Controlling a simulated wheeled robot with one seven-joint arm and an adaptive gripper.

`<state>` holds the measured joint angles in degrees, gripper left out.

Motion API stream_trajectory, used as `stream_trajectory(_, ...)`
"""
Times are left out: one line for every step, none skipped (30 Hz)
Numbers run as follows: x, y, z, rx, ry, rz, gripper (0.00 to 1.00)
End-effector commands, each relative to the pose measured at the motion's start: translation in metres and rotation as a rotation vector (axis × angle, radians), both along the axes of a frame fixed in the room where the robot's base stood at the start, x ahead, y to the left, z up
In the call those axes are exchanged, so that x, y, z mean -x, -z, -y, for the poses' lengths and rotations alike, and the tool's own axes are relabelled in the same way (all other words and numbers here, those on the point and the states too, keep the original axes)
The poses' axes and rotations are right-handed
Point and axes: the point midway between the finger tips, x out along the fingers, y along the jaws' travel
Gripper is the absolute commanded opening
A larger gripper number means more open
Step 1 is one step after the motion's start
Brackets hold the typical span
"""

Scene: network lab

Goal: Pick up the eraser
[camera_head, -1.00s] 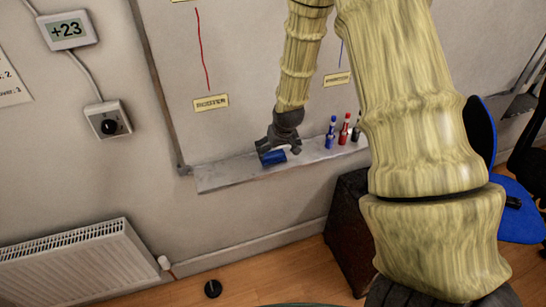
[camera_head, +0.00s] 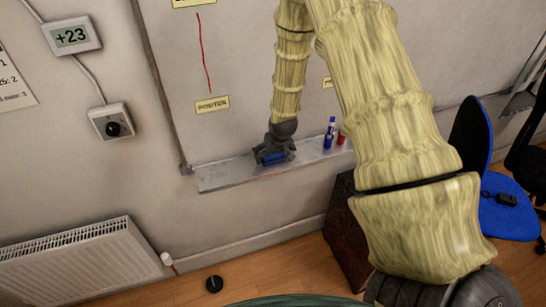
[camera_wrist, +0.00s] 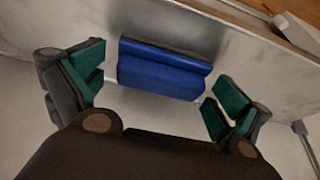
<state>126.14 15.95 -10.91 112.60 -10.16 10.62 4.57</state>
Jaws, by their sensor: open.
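The blue eraser (camera_wrist: 162,72) lies on the grey whiteboard tray, seen in the wrist view between and just beyond my two fingers. In the head view the eraser (camera_head: 272,158) shows partly, with my gripper over it hiding the rest. My gripper (camera_wrist: 160,92) is open, with one green-padded finger on each side of the eraser. A gap shows between each pad and the eraser's ends. In the head view my gripper (camera_head: 273,154) points down at the tray.
The tray (camera_head: 225,175) runs along the foot of the whiteboard. A dark cabinet (camera_head: 345,235) stands below. The tray left of the eraser is clear.

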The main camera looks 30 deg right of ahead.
Motion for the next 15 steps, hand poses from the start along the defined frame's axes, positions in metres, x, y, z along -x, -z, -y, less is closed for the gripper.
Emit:
stream_trajectory(0.0000,0.0000,0.0000,0.000,0.000,0.000,1.00)
stream_trajectory(0.0000,0.0000,0.0000,0.000,0.000,0.000,0.96)
stream_trajectory(0.0000,-0.0001,0.0000,0.000,0.000,0.000,0.89)
stream_trajectory(0.0000,-0.0001,0.0000,0.000,0.000,0.000,0.84)
stream_trajectory(0.0000,-0.0001,0.0000,0.000,0.000,0.000,0.78)
stream_trajectory(0.0000,-0.0001,0.0000,0.000,0.000,0.000,0.71)
stream_trajectory(0.0000,-0.0001,0.0000,0.000,0.000,0.000,0.65)
stream_trajectory(0.0000,-0.0001,0.0000,0.000,0.000,0.000,0.60)
stream_trajectory(0.0000,-0.0001,0.0000,0.000,0.000,0.000,0.60)
stream_trajectory(0.0001,-0.0001,0.0000,0.000,0.000,0.000,0.60)
stream_trajectory(0.0000,-0.0001,0.0000,0.000,0.000,0.000,0.60)
stream_trajectory(0.0000,-0.0001,0.0000,0.000,0.000,0.000,0.60)
stream_trajectory(0.0000,-0.0001,0.0000,0.000,0.000,0.000,0.60)
stream_trajectory(0.0000,-0.0001,0.0000,0.000,0.000,0.000,0.60)
stream_trajectory(0.0000,-0.0001,0.0000,0.000,0.000,0.000,0.60)
